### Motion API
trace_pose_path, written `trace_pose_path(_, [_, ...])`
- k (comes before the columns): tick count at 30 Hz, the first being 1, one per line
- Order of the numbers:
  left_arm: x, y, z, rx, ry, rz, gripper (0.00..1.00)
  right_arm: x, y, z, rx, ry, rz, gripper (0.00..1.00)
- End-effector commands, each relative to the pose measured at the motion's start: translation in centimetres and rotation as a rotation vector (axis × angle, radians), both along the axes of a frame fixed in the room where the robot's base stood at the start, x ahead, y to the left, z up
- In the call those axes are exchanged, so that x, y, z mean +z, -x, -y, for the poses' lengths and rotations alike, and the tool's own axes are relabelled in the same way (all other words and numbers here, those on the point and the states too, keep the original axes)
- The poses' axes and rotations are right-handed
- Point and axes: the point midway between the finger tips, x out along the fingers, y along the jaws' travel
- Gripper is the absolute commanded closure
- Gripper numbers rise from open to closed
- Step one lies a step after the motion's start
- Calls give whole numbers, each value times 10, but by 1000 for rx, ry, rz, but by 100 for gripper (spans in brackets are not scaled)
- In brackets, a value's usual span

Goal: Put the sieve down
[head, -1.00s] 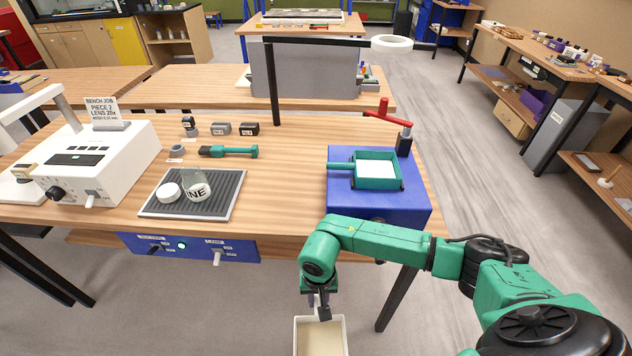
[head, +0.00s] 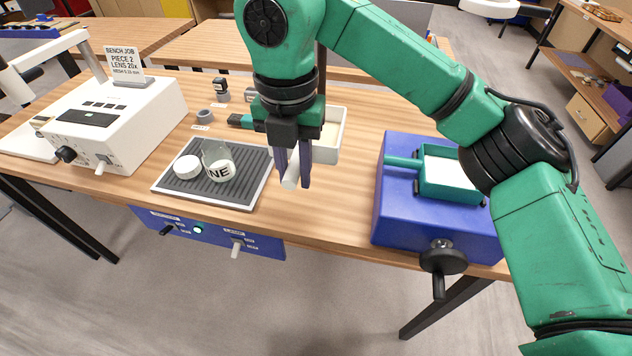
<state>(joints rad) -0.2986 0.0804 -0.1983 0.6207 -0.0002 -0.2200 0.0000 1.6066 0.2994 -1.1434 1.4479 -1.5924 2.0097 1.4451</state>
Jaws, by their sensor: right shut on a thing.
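My left gripper is not in view.
A blue unit (head: 400,215) with a green tray (head: 430,190) and black crank stands right. Bare wood (head: 335,205) lies between.

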Motion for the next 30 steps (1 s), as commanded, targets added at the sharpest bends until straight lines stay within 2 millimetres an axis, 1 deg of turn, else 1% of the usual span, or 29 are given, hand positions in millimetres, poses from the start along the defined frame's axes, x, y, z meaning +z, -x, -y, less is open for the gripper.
trace_pose_path(2, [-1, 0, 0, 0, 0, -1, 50, -12, 2, 0, -18, 0, -6, 100])
trace_pose_path(4, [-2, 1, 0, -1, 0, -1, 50, -32, 3, 0, -19, -1, -9, 100])
trace_pose_path(5, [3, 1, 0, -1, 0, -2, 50, -38, 2, 0, -21, 1, -8, 100])
trace_pose_path(12, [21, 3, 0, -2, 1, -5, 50, -117, 3, 1, -20, 1, -8, 100])
trace_pose_path(15, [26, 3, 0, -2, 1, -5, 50, -141, 2, 1, -19, 0, -3, 100])
trace_pose_path(19, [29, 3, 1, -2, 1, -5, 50, -162, 2, 0, -19, 0, -4, 100])
trace_pose_path(21, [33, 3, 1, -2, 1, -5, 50, -177, 2, 0, -21, 1, -4, 100])
trace_pose_path(24, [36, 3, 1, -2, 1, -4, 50, -193, 2, 0, -19, 0, -3, 100])
trace_pose_path(26, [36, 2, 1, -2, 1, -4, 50, -197, 2, 0, -18, -1, -2, 100])
trace_pose_path(30, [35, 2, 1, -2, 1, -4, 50, -198, 1, 0, -18, -1, 0, 100])
